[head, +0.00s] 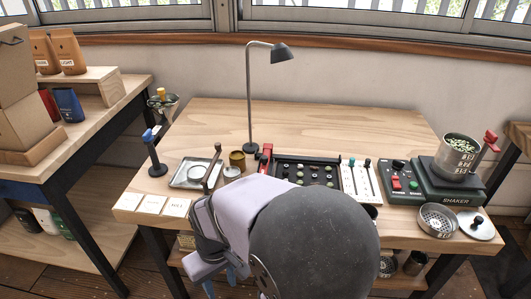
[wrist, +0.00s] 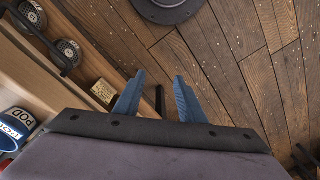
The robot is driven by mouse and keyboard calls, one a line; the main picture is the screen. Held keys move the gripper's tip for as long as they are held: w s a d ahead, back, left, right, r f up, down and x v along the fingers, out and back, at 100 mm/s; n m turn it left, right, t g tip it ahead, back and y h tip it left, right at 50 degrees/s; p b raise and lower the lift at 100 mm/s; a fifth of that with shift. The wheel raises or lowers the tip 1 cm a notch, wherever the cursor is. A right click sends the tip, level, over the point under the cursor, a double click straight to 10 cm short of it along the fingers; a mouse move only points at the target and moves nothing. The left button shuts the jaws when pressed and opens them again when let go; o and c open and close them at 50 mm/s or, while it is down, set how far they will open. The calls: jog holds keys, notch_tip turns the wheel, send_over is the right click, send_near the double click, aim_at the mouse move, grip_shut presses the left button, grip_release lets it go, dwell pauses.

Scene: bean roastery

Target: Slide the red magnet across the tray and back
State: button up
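A red block (head: 266,151), which looks like the red magnet, stands at the left end of a dark tray (head: 308,159) on the bench. The tray holds several small dark and greenish pieces. My arm hides part of the tray's front edge. My gripper (head: 222,284) hangs low in front of the bench, well apart from the magnet and tray. In the wrist view its two blue fingers (wrist: 157,80) are spread with nothing held between them. Neither the magnet nor the tray shows in the wrist view.
A lamp (head: 249,95) stands behind the tray. A slider panel (head: 360,182), a shaker (head: 450,180) and a sieve (head: 438,220) are to its right. A small metal tray (head: 188,174) and white cards (head: 153,204) are to its left. The bench's back is clear.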

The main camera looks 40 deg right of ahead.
jog(key=shift+t+y, duration=0.3)
jog(key=shift+t, duration=0.5)
jog(key=w+d+r+p, duration=0.2)
jog(key=w+d+r, duration=0.1)
jog(key=w, duration=0.1)
jog(key=w+d+r+p, duration=0.2)
jog(key=w+d+r, duration=0.1)
jog(key=w+d, duration=0.1)
jog(key=w+d+r+p, duration=0.2)
jog(key=w+d+r, duration=0.1)
jog(key=w+d, duration=0.1)
jog(key=shift+w+r, duration=0.35)
jog(key=shift+r, duration=0.05)
jog(key=w+d+r+t+p, duration=0.1)
jog(key=w+d+r+p, duration=0.25)
jog(key=d, duration=0.45)
jog(key=t+p, duration=0.2)
send_near(265, 157)
jog(key=shift+g+h, duration=0.3)
jog(key=shift+h, duration=0.1)
jog(key=shift+w+a+p+x, duration=0.15)
jog(key=shift+p+x, duration=0.15)
jog(key=shift+x, duration=1.05)
jog(key=shift+w+a+p+x, duration=0.1)
jog(key=shift+p+x, duration=0.15)
jog(key=shift+x, duration=1.15)
jog(key=shift+w+a+p+x, duration=0.15)
jog(key=shift+p+x, duration=0.15)
jog(key=shift+x, duration=1.05)
jog(key=shift+r, duration=0.15)
